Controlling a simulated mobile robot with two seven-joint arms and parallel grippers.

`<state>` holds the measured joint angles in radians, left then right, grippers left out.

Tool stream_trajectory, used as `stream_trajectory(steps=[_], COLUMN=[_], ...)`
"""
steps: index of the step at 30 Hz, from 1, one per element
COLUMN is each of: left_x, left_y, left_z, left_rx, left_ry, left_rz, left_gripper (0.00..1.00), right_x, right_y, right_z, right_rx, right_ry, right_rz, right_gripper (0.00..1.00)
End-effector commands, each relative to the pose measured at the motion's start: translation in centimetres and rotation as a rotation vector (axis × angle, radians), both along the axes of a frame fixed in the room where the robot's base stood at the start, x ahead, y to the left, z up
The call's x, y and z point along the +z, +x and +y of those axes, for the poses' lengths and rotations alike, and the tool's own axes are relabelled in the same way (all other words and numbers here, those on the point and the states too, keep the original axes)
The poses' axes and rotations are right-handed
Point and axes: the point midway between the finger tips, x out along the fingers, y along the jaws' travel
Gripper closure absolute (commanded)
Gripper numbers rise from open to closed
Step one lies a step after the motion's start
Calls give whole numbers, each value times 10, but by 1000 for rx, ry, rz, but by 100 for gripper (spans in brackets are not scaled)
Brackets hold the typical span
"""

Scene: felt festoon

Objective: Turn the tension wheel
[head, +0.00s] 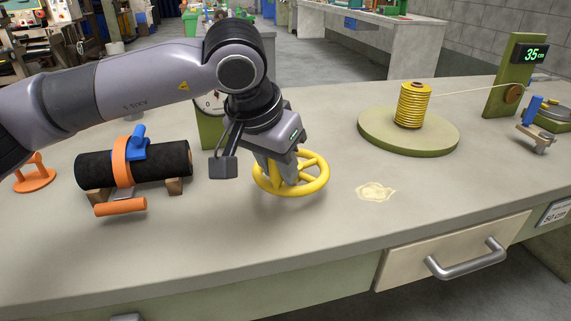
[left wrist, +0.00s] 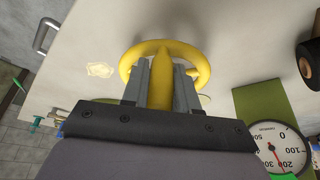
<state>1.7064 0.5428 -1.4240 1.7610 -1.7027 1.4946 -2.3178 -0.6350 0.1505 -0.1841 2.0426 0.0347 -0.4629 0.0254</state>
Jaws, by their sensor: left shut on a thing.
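The yellow tension wheel (head: 318,178) lies nearly flat, close above the bench in the middle of the head view. My left gripper (head: 290,180) reaches down onto it from above. In the left wrist view the wheel (left wrist: 205,65) shows behind the fingers, and a yellow bar of it passes between them. The left gripper (left wrist: 162,80) is shut on the wheel there. A round dial gauge (left wrist: 278,150) on a green post shows in the left wrist view; in the head view my arm hides most of it. My right gripper is not in view.
A black roll (head: 165,162) with an orange band and blue clamp lies left of the wheel. A yellow spool (head: 413,104) stands on a green turntable (head: 378,135) at right. A green post with a "35" display (head: 534,54) stands beyond. The bench front is clear.

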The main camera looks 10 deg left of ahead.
Motion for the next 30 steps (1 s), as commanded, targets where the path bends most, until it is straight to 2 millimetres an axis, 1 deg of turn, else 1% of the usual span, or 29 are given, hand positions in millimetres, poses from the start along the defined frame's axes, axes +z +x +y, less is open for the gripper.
stream_trajectory(steps=[7, 8, 9, 17, 20, 23, 30], left_x=[1, 1, 1, 1, 5, 17, 53], left_y=[1, 1, 1, 0, -1, -5, -19], left_z=[0, 0, 0, 0, 0, 2, 9], left_rx=[3, 3, 3, 2, 2, 2, 3], left_ry=[-1, -1, -1, 0, -2, -1, -2], left_rz=[-2, -3, -2, -1, -2, -4, -5], left_gripper=[100, 62, 49, 49, 49, 49, 49], right_x=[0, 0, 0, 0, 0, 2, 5], right_y=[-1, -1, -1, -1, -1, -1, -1], right_z=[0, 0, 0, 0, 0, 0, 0], right_rx=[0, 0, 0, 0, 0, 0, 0], right_ry=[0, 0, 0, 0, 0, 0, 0], right_rz=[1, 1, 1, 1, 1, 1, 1], right_gripper=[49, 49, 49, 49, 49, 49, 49])
